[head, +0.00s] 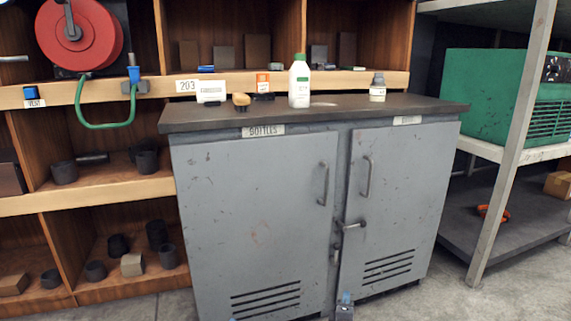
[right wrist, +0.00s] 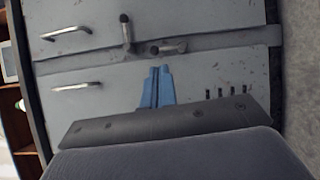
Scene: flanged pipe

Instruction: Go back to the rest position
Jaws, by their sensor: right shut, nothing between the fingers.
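My right gripper (head: 346,298) shows at the bottom edge of the head view, in front of the lower part of the grey cabinet (head: 250,200). In the right wrist view its two blue fingers (right wrist: 157,87) lie together, shut with nothing between them. They point at the cabinet doors near the latch handles (right wrist: 150,48). A tiny blue sliver at the bottom edge of the head view, left of the right gripper, may be my left gripper; its jaws cannot be made out.
Wooden shelves (head: 95,190) are at left. A metal rack (head: 513,140) with a green machine (head: 500,98) is at right.

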